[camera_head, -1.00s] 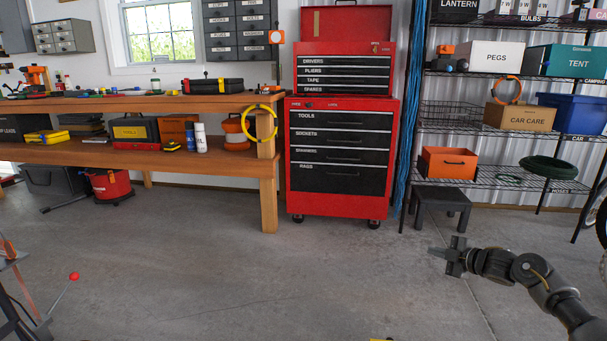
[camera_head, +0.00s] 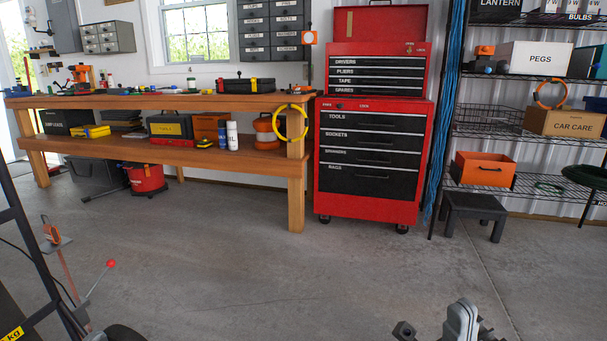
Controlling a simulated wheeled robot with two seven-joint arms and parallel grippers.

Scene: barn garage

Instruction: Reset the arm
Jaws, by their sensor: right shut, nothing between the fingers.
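My right arm shows only at the bottom edge of the head view, right of the middle. Its grey and black gripper (camera_head: 460,321) is partly cut off by the frame edge, low over the concrete floor. The gripper is shut with nothing held, and its fingertips are hard to make out. It is apart from the furniture behind it. My left arm and gripper are not in view.
A red tool cabinet (camera_head: 369,107) stands against the back wall, with a wooden workbench (camera_head: 296,200) to its left. Wire shelves (camera_head: 520,183) and a dark stool (camera_head: 474,207) are at the right. A red-knobbed lever (camera_head: 110,264) stands at the lower left. The middle floor is clear.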

